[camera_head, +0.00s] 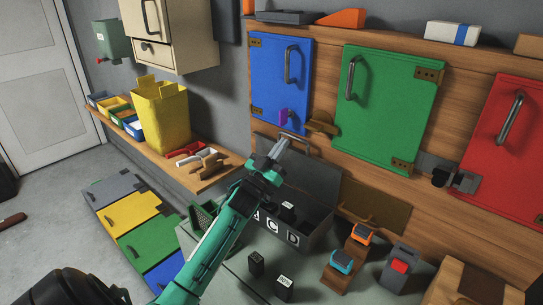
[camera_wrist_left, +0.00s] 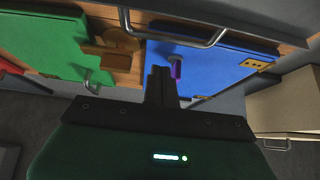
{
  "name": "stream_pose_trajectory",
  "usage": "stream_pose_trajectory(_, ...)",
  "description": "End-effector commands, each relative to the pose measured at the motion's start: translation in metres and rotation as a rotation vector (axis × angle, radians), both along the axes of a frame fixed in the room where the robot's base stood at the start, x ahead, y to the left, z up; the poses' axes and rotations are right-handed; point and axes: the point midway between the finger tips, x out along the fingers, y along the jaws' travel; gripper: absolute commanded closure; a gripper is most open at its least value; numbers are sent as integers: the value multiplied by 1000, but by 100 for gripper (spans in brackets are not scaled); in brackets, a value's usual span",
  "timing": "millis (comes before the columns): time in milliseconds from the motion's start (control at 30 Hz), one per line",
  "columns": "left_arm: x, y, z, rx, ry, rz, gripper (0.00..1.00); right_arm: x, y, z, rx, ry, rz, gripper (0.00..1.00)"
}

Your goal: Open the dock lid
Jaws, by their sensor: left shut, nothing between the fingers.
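The dock is a dark grey box (camera_head: 318,238) with white letters on its front, on the bench in the head view. Its grey lid (camera_head: 322,178) stands raised at the back, and black blocks show inside. A metal bar handle (camera_head: 296,136) is at the lid's top edge; it also shows at the top of the left wrist view (camera_wrist_left: 172,41). My left gripper (camera_head: 283,145) is shut and empty, its fingertips close to the handle. In the left wrist view the shut fingers (camera_wrist_left: 160,72) point toward the bar; I cannot tell whether they touch. My right gripper is not in view.
Blue (camera_head: 281,80), green (camera_head: 388,105) and red (camera_head: 507,145) doors with handles line the wooden wall panel behind. Small black blocks (camera_head: 284,287) and stands with blue and orange tops (camera_head: 341,262) are on the bench front. A yellow bin (camera_head: 162,117) stands on the left shelf.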

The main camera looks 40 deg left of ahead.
Motion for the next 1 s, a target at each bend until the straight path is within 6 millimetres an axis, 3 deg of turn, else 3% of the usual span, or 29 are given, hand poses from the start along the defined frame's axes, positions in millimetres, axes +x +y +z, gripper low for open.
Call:
stream_pose_trajectory(233, 24, -2, -6, -3, 0, -2, 100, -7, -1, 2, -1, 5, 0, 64)
stream_pose_trajectory(667, 28, -3, -8, -2, 2, -1, 100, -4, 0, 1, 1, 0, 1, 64)
stream_pose_trajectory(800, 32, -3, -2, 1, 22, -3, 100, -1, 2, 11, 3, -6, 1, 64)
stream_pose_trajectory(900, 38, -3, 1, 4, 54, -2, 100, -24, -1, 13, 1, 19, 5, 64)
stream_pose_trajectory(1000, 43, -4, 0, 5, 82, -2, 100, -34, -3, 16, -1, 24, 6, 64)
